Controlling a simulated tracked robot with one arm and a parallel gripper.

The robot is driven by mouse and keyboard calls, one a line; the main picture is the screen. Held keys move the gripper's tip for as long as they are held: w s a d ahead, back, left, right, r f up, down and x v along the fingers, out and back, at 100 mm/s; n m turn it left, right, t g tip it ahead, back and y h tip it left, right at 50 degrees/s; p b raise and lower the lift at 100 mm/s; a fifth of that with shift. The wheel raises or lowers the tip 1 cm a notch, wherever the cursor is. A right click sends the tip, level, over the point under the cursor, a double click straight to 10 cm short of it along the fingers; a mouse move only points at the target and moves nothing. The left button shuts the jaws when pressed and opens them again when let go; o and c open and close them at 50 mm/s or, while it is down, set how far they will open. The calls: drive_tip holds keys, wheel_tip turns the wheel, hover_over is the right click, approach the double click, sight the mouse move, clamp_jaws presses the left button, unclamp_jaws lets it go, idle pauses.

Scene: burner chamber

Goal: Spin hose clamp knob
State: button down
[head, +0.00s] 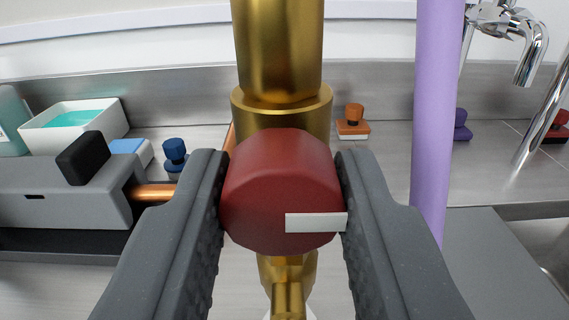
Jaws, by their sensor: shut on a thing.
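A dark red round knob (275,185) with a white stripe on its face is in the middle of the head view. The stripe lies level and points to the right. My gripper (282,200) is shut on the knob, with one grey finger at its left side and one at its right. Behind the knob stands an upright brass fitting (280,50) with a wide collar, and more brass shows below the knob. I cannot make out a separate hose clamp, and the knob hides where it joins the brass.
A purple upright tube (435,110) stands close on the right. At the left is a grey block (70,190) with a black knob and a copper pipe. A white tub (75,125), small coloured knobs and a chrome tap (530,50) are further back.

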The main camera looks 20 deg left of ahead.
drive_tip(key=shift+r+m+p, duration=0.1)
drive_tip(key=shift+m+p, duration=0.6)
drive_tip(key=shift+p, duration=1.2)
drive_tip(key=m+p, duration=0.2)
drive_tip(key=p, duration=0.2)
drive_tip(key=m+p, duration=0.2)
drive_tip(key=p, duration=0.2)
drive_tip(key=shift+m+p, duration=0.35)
drive_tip(key=shift+m, duration=0.05)
drive_tip(key=m+p, duration=0.2)
drive_tip(key=p, duration=0.1)
drive_tip(key=shift+a, duration=0.1)
drive_tip(key=shift+m+p, duration=0.45)
drive_tip(key=shift+m, duration=0.35)
